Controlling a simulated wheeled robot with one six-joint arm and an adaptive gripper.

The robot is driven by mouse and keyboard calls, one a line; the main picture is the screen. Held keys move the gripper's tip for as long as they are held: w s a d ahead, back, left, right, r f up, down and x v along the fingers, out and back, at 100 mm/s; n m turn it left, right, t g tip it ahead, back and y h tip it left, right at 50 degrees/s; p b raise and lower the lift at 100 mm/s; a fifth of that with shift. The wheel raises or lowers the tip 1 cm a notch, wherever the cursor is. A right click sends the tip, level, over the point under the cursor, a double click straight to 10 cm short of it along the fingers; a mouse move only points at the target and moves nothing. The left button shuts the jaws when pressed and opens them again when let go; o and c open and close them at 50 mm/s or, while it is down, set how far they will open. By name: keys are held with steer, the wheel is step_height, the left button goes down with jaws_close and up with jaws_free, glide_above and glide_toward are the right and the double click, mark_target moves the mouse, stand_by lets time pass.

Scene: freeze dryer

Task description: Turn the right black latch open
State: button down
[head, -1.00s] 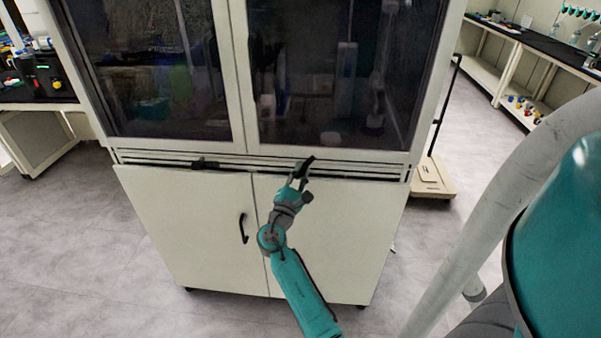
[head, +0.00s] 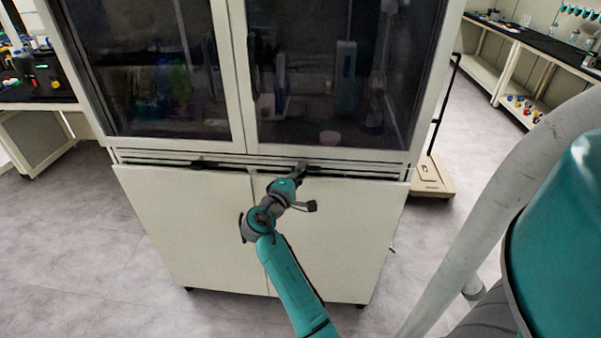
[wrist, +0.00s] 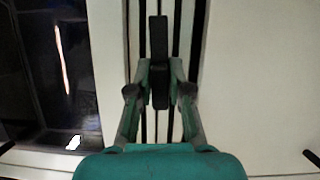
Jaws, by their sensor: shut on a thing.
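The right black latch (wrist: 159,48) is a dark bar on the slatted strip between the cabinet's upper glass doors and lower white doors. In the wrist view it lies in line with the slats. My gripper (wrist: 160,72) is shut on it, with one finger on each side of the bar; its near end sits between the fingertips. In the head view my gripper (head: 300,171) is at the strip, right of the door seam, and covers much of the latch.
A second black latch (head: 205,164) sits on the strip to the left. My arm partly covers the black handle (head: 242,228) on the lower door. A wheeled platform scale (head: 431,178) stands right of the cabinet. Open floor (head: 75,255) lies to the left.

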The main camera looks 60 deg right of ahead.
steer(key=shift+m, duration=0.4)
steer(key=c, duration=1.1)
jaws_free()
steer(key=shift+a, duration=0.1)
steer(key=a, duration=1.1)
steer(key=shift+a, duration=0.4)
